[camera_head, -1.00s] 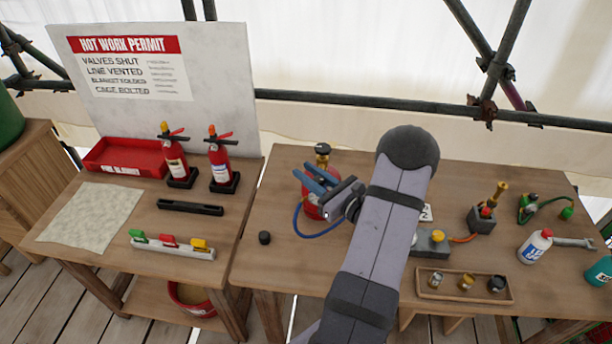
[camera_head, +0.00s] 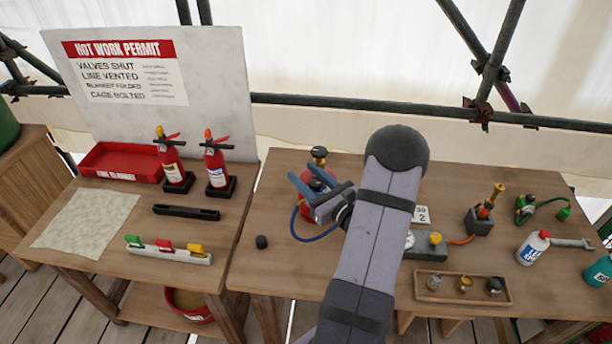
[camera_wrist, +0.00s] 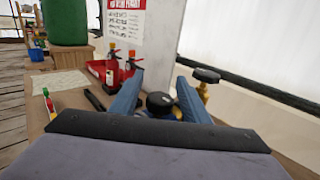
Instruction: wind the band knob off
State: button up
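A red cylinder (camera_head: 329,175) stands on the right bench, partly hidden by my gripper. A black knob on a brass valve (camera_head: 319,153) tops it; that knob also shows at the right in the wrist view (camera_wrist: 207,75). My gripper (camera_head: 305,180) is at the cylinder's near side, its two blue fingers apart. In the wrist view a second dark round knob (camera_wrist: 160,102), probably the band knob, sits between the fingers (camera_wrist: 158,90), with a gap seeming to show on each side.
A blue hose (camera_head: 308,236) loops in front of the cylinder. A small black cap (camera_head: 261,242) lies to the left on the bench. A wooden tray (camera_head: 450,297) with small fittings and a grey box (camera_head: 425,244) stand to the right. Two small extinguishers (camera_head: 217,165) stand on the left bench.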

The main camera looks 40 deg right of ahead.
aim_at(319, 188)
jog(key=shift+s+f, duration=0.15)
jog(key=shift+s, duration=0.25)
jog(key=s+b, duration=0.2)
jog(key=s, duration=0.3)
jog(key=shift+s+b, duration=0.2)
jog(key=shift+b, duration=0.2)
jog(key=shift+s+a, duration=0.1)
jog(key=shift+s, duration=0.5)
